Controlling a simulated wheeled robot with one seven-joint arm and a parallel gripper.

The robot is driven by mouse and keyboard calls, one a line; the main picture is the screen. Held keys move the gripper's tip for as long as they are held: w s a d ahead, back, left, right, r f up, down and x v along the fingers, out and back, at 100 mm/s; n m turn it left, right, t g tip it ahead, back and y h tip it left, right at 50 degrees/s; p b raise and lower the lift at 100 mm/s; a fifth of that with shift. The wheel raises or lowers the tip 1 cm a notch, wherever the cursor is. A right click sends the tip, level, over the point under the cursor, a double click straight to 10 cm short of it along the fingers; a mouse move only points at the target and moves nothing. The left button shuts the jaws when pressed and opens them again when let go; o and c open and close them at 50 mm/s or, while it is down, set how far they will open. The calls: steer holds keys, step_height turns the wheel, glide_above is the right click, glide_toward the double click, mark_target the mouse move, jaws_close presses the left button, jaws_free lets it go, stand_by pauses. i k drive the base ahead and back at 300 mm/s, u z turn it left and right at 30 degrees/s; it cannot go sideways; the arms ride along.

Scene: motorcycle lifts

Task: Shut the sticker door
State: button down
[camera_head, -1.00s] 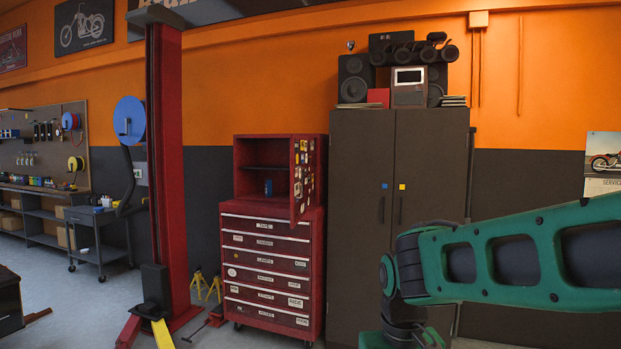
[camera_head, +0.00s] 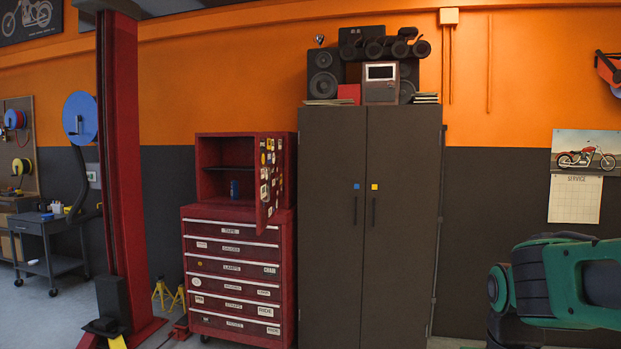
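The sticker door (camera_head: 269,178) is a red panel covered in stickers, on the right side of the upper compartment of a red tool cabinet (camera_head: 203,170). It stands open, swung out toward me, and the compartment shows a shelf and a small blue can (camera_head: 235,189). Below are several labelled drawers, all closed. Part of my green and black arm shows at the lower right, well apart from the door. My gripper is not in view.
A tall dark grey locker (camera_head: 330,240) stands just right of the red cabinet, with speakers (camera_head: 325,74) on top. A red lift post (camera_head: 122,170) stands at the left, with yellow jack stands (camera_head: 168,296) beside it. A grey cart (camera_head: 50,240) is at far left.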

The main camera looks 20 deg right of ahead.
mark_target(269, 147)
steer(key=z, duration=0.2)
steer(key=i, duration=1.85)
steer(key=u, duration=0.35)
